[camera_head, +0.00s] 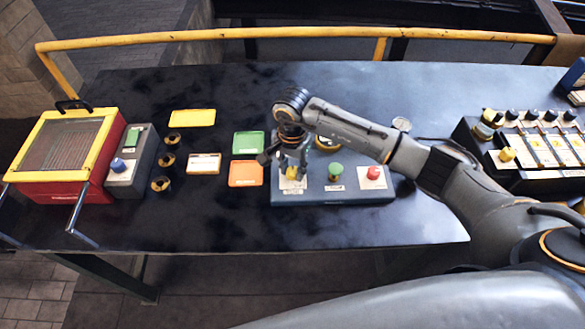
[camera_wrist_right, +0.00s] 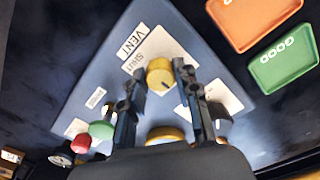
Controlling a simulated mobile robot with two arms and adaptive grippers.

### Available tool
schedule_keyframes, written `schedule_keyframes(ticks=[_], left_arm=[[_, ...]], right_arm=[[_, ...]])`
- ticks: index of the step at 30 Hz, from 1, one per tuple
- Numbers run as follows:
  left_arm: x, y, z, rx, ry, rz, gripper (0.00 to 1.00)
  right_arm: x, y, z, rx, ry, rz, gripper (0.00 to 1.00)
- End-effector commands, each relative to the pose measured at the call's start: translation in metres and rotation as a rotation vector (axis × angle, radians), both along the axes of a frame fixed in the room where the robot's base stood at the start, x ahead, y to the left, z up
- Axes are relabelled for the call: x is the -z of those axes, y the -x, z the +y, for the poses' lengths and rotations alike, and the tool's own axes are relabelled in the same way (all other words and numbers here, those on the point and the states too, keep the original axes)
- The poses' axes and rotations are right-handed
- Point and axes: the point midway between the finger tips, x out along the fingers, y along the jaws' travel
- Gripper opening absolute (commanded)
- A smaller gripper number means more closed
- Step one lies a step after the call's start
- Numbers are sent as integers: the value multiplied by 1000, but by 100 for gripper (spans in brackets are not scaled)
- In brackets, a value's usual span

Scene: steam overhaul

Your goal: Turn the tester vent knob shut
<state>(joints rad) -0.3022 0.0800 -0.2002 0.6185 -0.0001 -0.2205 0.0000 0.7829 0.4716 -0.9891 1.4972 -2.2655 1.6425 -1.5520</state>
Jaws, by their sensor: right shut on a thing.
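The tester (camera_head: 340,194) is a blue-grey panel box on the dark table. Its vent knob (camera_head: 291,172) is yellow and sits at the panel's left end; in the right wrist view the knob (camera_wrist_right: 160,72) is beside a plate marked VENT and SHUT. My right gripper (camera_head: 293,160) reaches down onto the knob from above. In the wrist view its two fingers (camera_wrist_right: 160,80) stand on either side of the knob, shut on it. A small dark mark shows on the knob, but its exact setting is unclear. My left gripper is not in view.
A green knob (camera_head: 335,170) and a red knob (camera_head: 374,173) sit to the right on the panel. Green (camera_head: 248,142) and orange (camera_head: 246,173) trays lie to its left. A red-yellow box (camera_head: 58,190) stands far left, a valve rack (camera_head: 470,140) at right.

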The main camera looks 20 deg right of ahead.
Motion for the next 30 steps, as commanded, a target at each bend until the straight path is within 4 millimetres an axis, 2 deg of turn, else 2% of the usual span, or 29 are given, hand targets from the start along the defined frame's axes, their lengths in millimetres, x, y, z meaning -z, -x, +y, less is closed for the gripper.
schedule_keyframes(ticks=[8, 30], left_arm=[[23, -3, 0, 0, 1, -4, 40], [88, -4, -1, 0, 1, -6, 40]], right_arm=[[4, -1, -1, 178, 2, -2, 0], [4, -1, -1, 878, 2, -3, 0]])
